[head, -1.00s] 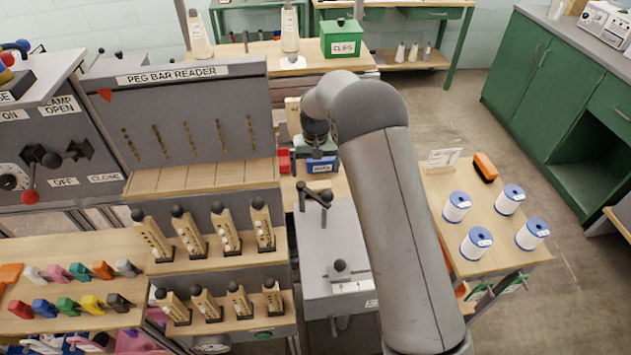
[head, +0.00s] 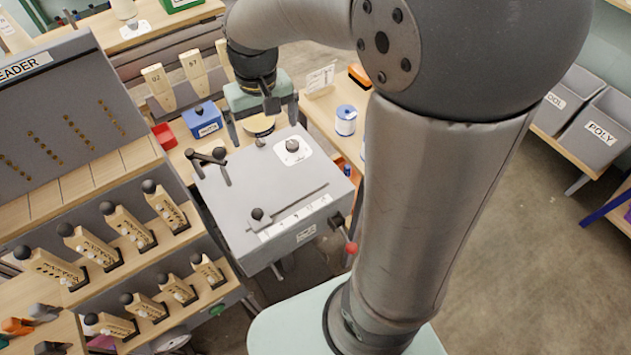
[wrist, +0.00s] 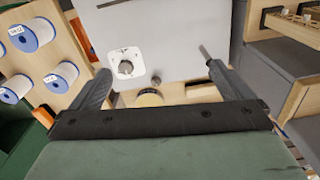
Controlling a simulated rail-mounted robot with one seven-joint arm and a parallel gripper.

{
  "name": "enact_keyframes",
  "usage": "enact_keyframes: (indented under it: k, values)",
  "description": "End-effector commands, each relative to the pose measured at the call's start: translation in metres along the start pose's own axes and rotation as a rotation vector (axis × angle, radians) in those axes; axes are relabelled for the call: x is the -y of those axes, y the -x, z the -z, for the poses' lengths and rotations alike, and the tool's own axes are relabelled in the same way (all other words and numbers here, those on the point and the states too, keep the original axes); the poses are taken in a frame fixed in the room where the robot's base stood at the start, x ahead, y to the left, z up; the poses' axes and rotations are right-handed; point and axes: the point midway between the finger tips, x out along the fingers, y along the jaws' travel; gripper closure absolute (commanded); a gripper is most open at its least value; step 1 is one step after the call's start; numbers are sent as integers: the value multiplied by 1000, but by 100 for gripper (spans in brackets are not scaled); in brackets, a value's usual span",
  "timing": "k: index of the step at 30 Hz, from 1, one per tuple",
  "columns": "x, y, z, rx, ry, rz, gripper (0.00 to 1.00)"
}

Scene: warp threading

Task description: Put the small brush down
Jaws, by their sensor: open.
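The orange-topped block with a dark underside, which looks like the small brush (head: 359,75), lies on the wooden table at the right in the head view, beside a white sign. An orange piece, apparently the same brush (wrist: 43,116), shows partly at the left edge of the wrist view. My gripper (head: 253,117) hangs over the back edge of the grey machine box. In the wrist view my gripper (wrist: 160,80) has its two fingers wide apart with nothing held between them. It is apart from the brush.
The grey box (head: 285,200) carries a knob on a white plate (head: 292,148) and a black handle (head: 208,160). A round yellowish tin (head: 258,125) sits close to my gripper. A blue box (head: 203,120) stands left. White spools (wrist: 61,76) stand on the wooden table.

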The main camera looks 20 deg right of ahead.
Motion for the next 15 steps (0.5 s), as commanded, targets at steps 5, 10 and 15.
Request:
enact_keyframes:
  k: [5,10,15]
  values:
    - [-23,2,-104,-16,-35,-9,0]
    - [-30,-9,-154,-19,-49,-19,0]
    - [-31,-12,-165,-17,-50,-21,0]
